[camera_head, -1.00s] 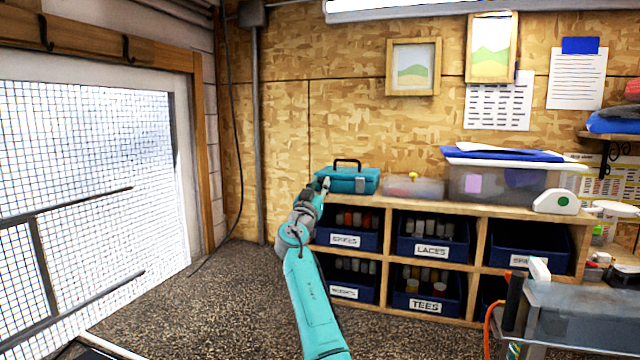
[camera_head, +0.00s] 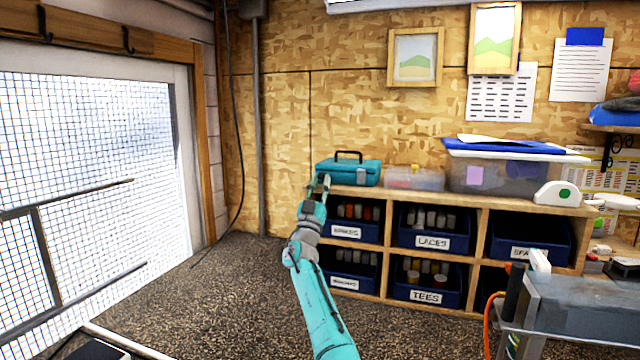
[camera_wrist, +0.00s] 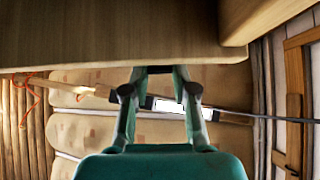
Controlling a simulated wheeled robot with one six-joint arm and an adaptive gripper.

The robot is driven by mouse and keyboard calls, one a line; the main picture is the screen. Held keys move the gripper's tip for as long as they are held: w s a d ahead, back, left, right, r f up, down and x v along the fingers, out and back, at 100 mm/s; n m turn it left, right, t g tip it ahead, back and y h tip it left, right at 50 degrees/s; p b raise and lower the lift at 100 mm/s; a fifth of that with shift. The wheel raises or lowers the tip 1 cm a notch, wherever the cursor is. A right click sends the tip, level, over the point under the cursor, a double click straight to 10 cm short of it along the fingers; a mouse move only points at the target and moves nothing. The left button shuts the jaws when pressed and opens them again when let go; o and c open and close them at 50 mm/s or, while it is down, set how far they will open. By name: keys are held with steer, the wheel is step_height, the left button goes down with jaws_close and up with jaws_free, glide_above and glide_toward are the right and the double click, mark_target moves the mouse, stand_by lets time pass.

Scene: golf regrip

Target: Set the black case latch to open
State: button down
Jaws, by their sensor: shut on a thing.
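The teal case (camera_head: 358,172) with a black handle stands on the left end of the wooden shelf unit. My gripper (camera_head: 319,182) is at the left part of the case's front, by the shelf's edge, and covers that part. In the wrist view my gripper (camera_wrist: 160,72) has its two fingers drawn together at a small dark piece. This fits the black case latch, but it is mostly hidden, so I cannot tell its position.
The shelf unit's wooden top (camera_head: 425,197) runs right from the case. A small clear box (camera_head: 414,178) and a large clear bin with a blue lid (camera_head: 515,174) stand on it. Labelled blue bins (camera_head: 432,241) fill the cubbies below. The floor left of the shelf is clear.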

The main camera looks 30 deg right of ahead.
steer(key=shift+f, duration=0.1)
stand_by(0.3)
steer(key=c, duration=0.9)
jaws_free()
steer(key=v, duration=1.2)
